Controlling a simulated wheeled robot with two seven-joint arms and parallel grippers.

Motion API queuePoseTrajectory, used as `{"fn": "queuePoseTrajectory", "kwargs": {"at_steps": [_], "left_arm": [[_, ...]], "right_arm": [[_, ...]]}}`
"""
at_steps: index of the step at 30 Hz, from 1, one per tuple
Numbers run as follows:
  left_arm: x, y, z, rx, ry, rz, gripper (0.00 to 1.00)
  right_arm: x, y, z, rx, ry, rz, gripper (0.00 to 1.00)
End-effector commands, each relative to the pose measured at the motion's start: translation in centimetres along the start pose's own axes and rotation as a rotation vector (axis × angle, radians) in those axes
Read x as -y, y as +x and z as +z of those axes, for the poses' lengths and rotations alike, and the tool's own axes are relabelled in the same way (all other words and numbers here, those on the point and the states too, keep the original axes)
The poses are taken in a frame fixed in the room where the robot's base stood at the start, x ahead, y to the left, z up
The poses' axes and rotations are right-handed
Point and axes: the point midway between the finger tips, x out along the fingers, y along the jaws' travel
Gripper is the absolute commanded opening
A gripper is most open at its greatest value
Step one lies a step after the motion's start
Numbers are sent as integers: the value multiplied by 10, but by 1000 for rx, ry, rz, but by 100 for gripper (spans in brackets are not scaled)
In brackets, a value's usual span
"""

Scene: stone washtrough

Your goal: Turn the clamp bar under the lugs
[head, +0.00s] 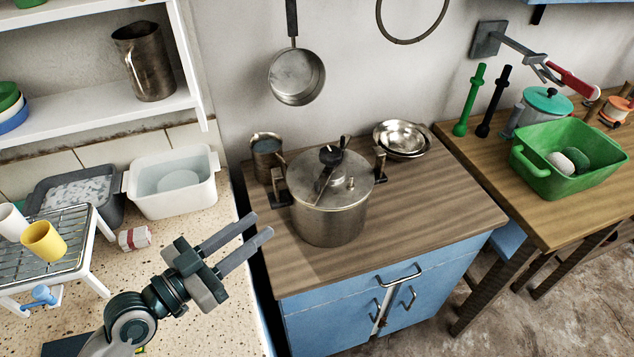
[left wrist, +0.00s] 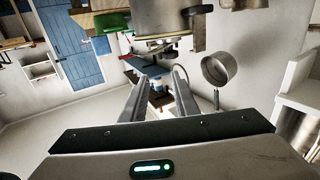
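A steel pressure cooker (head: 328,222) stands on the wooden top of the blue cabinet in the head view. A narrow clamp bar (head: 325,177) lies across its lid (head: 350,197), under a black knob (head: 331,155). The bar seems to run from front to back, not toward the dark side brackets at left (head: 281,190) and right (head: 380,163); whether these are the lugs is unclear. My left gripper (head: 259,228) is left of the cooker, apart from it, open and empty. Its spread fingers also show in the left wrist view (left wrist: 158,92). My right gripper is out of view.
A steel mug (head: 266,158) stands behind the cooker at left, and metal bowls (head: 402,138) behind it at right. A pan (head: 297,77) hangs above. A white tub (head: 172,185) and wire rack (head: 45,250) are at left. The front cabinet top is clear.

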Motion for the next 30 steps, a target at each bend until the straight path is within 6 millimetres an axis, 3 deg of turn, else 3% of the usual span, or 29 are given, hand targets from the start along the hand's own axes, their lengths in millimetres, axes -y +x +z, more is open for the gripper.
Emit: {"fn": "queuePoseTrajectory", "kwargs": {"at_steps": [11,30], "left_arm": [[0,26,-3,-3,-2,-1,27],[0,136,-3,-1,-3,-1,27]], "right_arm": [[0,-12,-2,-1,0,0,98],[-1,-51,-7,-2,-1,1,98]]}}
